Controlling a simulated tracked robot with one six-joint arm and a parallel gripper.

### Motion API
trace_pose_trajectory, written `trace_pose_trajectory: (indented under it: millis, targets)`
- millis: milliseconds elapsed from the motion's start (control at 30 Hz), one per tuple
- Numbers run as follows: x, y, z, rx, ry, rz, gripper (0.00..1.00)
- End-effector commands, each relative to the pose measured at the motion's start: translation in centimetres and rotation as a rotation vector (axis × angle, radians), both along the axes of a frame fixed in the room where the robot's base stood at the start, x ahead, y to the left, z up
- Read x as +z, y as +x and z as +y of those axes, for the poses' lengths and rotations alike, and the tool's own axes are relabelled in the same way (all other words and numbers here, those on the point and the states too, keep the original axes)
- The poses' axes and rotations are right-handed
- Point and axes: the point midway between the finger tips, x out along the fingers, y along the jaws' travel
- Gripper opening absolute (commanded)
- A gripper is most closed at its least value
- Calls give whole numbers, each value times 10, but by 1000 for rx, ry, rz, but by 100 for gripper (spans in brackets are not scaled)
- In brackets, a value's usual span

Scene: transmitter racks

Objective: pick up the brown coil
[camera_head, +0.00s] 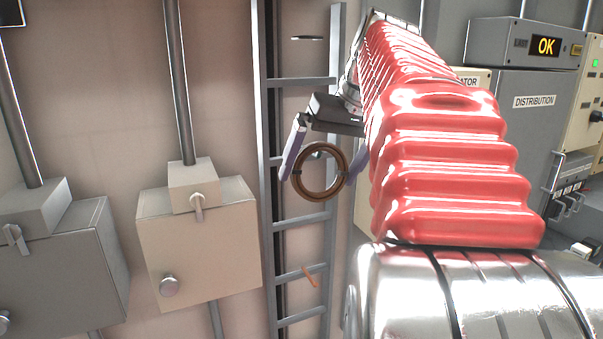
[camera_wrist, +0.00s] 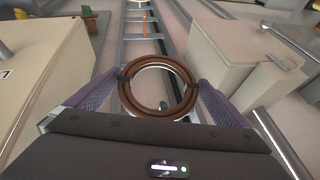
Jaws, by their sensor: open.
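The brown coil (camera_head: 319,193) is a ring with dark bands, in front of the grey wall ladder. In the wrist view the coil (camera_wrist: 158,62) lies between the two purple fingers of my gripper (camera_wrist: 150,90). In the head view my gripper (camera_head: 322,172) is open, with one finger on each side of the coil. In the wrist view the fingers are close to the coil's sides; I cannot tell whether they touch it. What holds the coil up is hidden.
The ladder (camera_head: 275,240) runs up the wall behind the coil, with a small orange item (camera_head: 309,277) on it lower down. A beige box (camera_head: 205,245) and a grey box (camera_head: 70,265) are at left. A grey distribution cabinet (camera_head: 525,130) is at right.

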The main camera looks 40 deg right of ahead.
Motion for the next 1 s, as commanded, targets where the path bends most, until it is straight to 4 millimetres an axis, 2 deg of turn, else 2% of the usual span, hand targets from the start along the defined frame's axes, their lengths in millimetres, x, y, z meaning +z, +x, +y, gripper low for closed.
trace_pose_trajectory:
  millis: [100, 600, 1000]
  targets:
    - [-5, 2, 1, 0, 0, 1, 100]
    - [-5, 2, 0, -1, 0, 0, 100]
    - [-5, 2, 0, -1, 0, 0, 73]
